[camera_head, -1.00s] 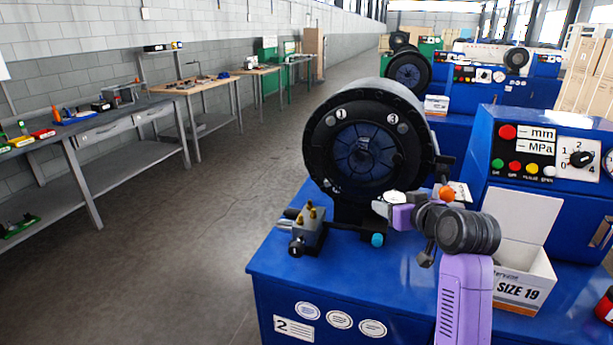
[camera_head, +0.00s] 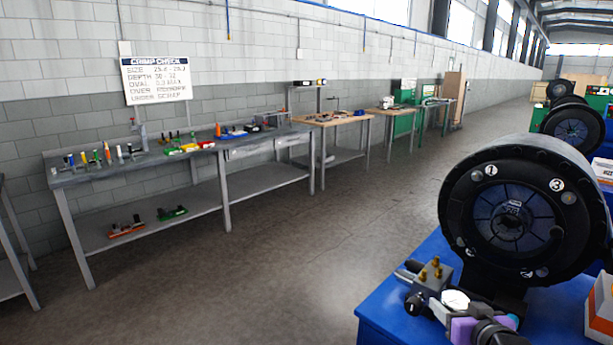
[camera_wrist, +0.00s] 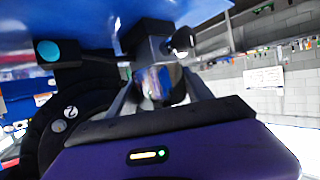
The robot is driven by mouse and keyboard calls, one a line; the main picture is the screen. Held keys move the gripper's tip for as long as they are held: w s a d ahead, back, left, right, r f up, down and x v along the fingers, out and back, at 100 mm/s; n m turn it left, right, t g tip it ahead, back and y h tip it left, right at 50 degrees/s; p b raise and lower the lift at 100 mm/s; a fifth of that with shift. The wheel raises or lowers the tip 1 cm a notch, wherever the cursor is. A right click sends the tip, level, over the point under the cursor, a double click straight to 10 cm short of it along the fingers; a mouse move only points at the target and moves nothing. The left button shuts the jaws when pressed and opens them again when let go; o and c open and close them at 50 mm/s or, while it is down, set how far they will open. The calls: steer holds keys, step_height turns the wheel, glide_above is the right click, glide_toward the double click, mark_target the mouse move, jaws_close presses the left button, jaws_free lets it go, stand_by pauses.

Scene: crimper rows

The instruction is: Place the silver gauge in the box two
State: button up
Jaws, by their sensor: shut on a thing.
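The silver gauge (camera_head: 455,299) shows in the head view as a small round white dial at the lower right, in front of the black crimper head. My gripper (camera_head: 458,312) is shut on it. In the wrist view the shiny gauge (camera_wrist: 160,84) sits between the two fingers of my gripper (camera_wrist: 158,92). A white and orange carton (camera_head: 599,310) is cut off at the right edge of the head view. Its number cannot be read, so I cannot tell whether it is box two.
The black crimper head (camera_head: 515,212) stands on a blue bench (camera_head: 385,312), beside a metal block with brass fittings (camera_head: 432,276). A grey workbench (camera_head: 240,150) with tools runs along the left wall under a crimp check sign (camera_head: 156,80). The floor (camera_head: 270,260) between is clear.

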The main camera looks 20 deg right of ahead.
steer(key=s+a+f+n+y, duration=0.1)
steer(key=s+a+f, duration=0.1)
steer(key=a+f, duration=0.5)
steer(key=s+a+f+n+t+y, duration=0.1)
steer(key=s+a+f+n+y, duration=0.1)
steer(key=a+f, duration=0.5)
steer(key=s+a+f+n+y, duration=0.1)
steer(key=a+f, duration=0.6)
steer(key=a, duration=0.9)
steer(key=shift+s+a+f+n+y, duration=0.25)
steer(key=shift+s+a+n+y, duration=0.15)
steer(key=shift+y, duration=0.3)
